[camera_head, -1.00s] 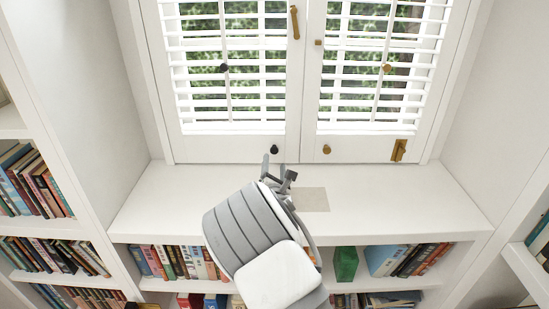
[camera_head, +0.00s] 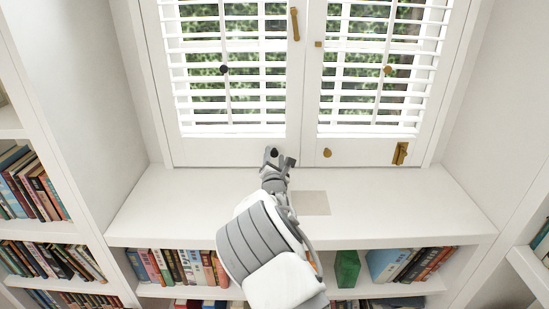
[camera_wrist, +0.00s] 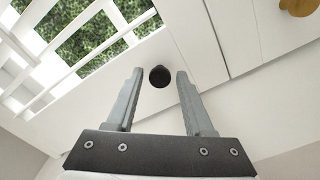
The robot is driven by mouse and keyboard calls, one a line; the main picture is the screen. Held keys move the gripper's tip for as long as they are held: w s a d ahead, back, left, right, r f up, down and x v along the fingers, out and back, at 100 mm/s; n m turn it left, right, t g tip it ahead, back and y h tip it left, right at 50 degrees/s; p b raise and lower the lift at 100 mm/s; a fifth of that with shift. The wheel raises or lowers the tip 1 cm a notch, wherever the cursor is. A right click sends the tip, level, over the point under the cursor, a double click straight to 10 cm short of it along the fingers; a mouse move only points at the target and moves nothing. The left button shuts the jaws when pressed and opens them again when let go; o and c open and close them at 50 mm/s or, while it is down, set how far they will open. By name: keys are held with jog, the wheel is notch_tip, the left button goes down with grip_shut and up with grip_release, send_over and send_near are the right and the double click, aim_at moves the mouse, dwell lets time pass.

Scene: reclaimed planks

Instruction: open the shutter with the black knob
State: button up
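The left shutter (camera_head: 190,151) is a white louvred panel and looks shut. A black knob (camera_head: 274,153) sits low on its bottom rail near the meeting edge; the same black knob (camera_wrist: 160,76) shows in the wrist view. My gripper (camera_head: 279,156) is at this knob. In the wrist view my gripper (camera_wrist: 158,82) is open, with one finger on each side of the knob and a visible gap on both sides. I cannot tell how deep the knob sits between the fingers. Another small black knob (camera_head: 224,69) is on the tilt rod of the left louvres.
The right shutter (camera_head: 365,152) has a brass knob (camera_head: 327,153) and a brass latch (camera_head: 400,152). A brass bolt (camera_head: 295,24) is high on the left shutter. The white sill (camera_head: 180,205) is clear except for a flat beige patch (camera_head: 311,203). Bookshelves lie below and at the sides.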

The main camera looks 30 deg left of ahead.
grip_shut()
dwell(1.2)
